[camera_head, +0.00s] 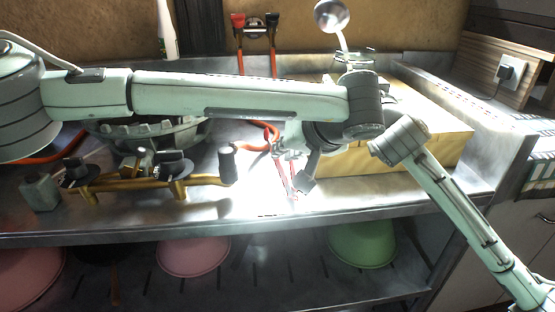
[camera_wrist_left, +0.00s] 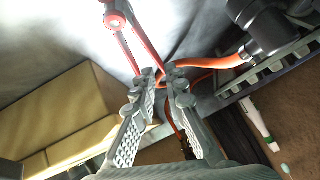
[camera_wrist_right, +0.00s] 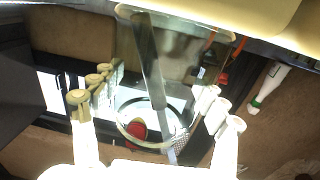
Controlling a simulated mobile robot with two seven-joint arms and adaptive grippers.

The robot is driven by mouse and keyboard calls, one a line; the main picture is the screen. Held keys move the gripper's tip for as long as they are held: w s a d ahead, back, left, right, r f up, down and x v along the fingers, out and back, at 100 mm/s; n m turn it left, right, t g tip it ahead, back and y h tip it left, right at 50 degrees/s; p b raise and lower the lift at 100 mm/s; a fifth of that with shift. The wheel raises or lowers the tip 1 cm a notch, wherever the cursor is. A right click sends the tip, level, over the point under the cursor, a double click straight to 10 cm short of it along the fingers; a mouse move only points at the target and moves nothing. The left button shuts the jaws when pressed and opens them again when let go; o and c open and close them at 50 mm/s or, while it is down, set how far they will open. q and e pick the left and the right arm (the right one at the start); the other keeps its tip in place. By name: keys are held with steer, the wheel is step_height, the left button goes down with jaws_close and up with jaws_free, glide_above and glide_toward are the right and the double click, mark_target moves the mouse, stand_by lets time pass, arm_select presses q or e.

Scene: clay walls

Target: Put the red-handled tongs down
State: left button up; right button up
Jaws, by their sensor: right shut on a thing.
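The red-handled tongs (camera_head: 281,176) lie on the metal counter, in glare below my left wrist in the head view. In the left wrist view the tongs (camera_wrist_left: 149,49) run from the top edge down to my fingertips. My left gripper (camera_wrist_left: 162,77) has a narrow gap between its fingers, with the ends of the red handles at the tips. In the head view my left gripper (camera_head: 298,172) is partly hidden and low over the counter. My right gripper (camera_wrist_right: 158,85) is shut on a clear glass jar (camera_wrist_right: 143,62) with a metal utensil inside.
A yellowish block (camera_head: 430,150) stands on the counter at right. A brass burner fitting (camera_head: 150,183) with dark knobs stands at left. Orange hoses (camera_head: 240,68) hang at the back wall. Pink (camera_head: 193,256) and green (camera_head: 361,244) bowls sit on the lower shelf.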

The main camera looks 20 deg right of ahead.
arm_select(q)
steer(key=shift+x, duration=2.75)
steer(key=shift+w+r, duration=0.15)
steer(key=shift+r, duration=0.1)
steer(key=shift+c, duration=0.6)
jaws_close()
step_height(320, 180, up, 10)
steer(key=shift+r, duration=0.1)
steer(key=shift+f, duration=4.9)
